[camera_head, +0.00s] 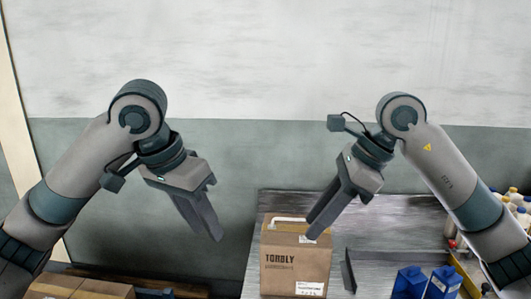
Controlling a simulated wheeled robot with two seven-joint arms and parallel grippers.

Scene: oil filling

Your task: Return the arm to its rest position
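My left gripper (216,236) hangs in the air left of the middle, its fingers pointing down and to the right. My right gripper (313,232) is in the air right of the middle, its fingers pointing down and to the left, in front of the upper right part of a cardboard box. In both grippers the fingers overlap from this angle, so any gap between them cannot be made out. I see nothing held in either one.
The cardboard box (290,268) marked "TONBLY" stands on a metal-topped table (405,218). Blue containers (410,283) stand at the lower right, with several bottles (515,200) at the right edge. Another cardboard box (80,288) is at the lower left. A wall stands behind.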

